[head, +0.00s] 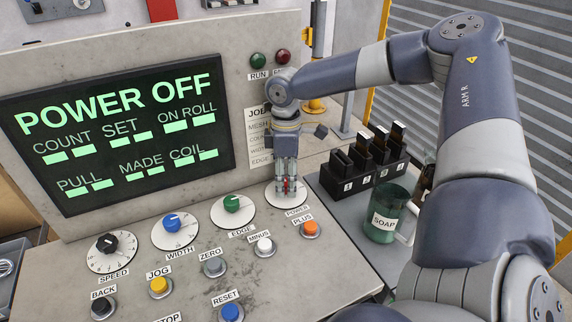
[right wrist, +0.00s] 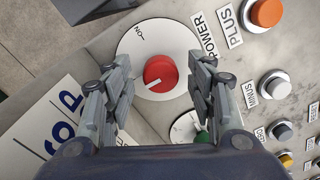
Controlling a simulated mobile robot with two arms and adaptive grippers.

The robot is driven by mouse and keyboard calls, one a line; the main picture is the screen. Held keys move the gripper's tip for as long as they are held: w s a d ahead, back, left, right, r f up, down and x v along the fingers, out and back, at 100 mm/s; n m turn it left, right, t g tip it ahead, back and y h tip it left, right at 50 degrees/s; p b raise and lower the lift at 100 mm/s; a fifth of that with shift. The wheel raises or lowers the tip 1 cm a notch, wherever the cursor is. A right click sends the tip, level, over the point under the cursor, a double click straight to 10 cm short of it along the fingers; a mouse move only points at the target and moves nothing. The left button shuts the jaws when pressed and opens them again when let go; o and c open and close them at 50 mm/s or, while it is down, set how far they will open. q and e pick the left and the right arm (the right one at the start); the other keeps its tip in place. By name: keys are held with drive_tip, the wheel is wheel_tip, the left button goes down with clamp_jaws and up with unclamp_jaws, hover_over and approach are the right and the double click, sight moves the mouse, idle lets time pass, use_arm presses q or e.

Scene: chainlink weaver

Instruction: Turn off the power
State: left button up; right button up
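The red power knob (right wrist: 160,73) sits on a white round dial (right wrist: 165,42) with an ON mark. The knob's white line points to the lower left in the right wrist view, away from ON. My right gripper (right wrist: 163,80) is open, with a finger on each side of the knob and visible gaps between. In the head view my right gripper (head: 287,184) points down over the dial above the POWER label (head: 297,211), hiding most of the knob. The screen (head: 120,125) reads POWER OFF in green. My left gripper is not in view.
The orange PLUS button (head: 310,229) and white MINUS button (head: 264,246) are close to the power dial. A green EDGE dial (head: 232,208) stands to its left. A rack of black slots (head: 367,165) and a green SOAP cup (head: 384,222) stand to the right.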

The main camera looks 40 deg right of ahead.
sight(286, 180)
wheel_tip(286, 180, up, 12)
drive_tip(key=shift+w+d, duration=0.15)
idle(0.5)
idle(0.4)
